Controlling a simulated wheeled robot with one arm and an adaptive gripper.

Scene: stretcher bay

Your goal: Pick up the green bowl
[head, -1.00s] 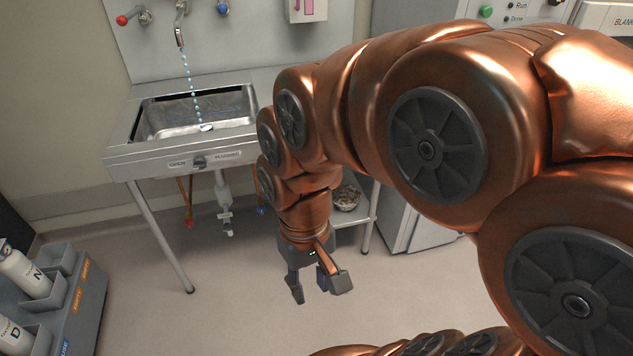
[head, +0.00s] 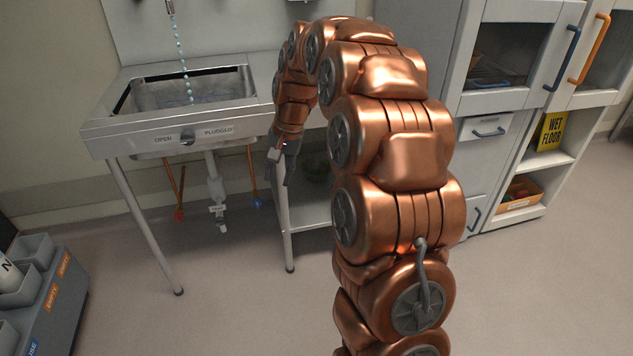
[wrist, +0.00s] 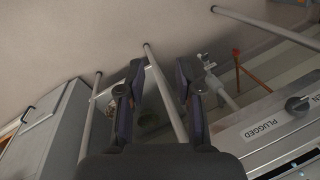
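A dark, greenish rounded thing, probably the green bowl (head: 317,169), sits on the low shelf (head: 308,212) under the sink bench. My arm partly covers it in the head view. In the wrist view a dim round shape, likely the same bowl (wrist: 150,122), shows beyond and between my fingers; its colour is hard to tell there. My gripper (head: 279,160) hangs in front of the bench, up and left of the bowl in the head view. In the wrist view my gripper (wrist: 160,68) has its fingers apart, with nothing held between them.
A bench leg (head: 286,220) stands close to my gripper; in the wrist view a leg (wrist: 165,92) crosses between the fingers. The sink (head: 190,90) is above left. A cabinet (head: 485,130) stands right. A grey bottle rack (head: 45,300) is lower left. The front floor is clear.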

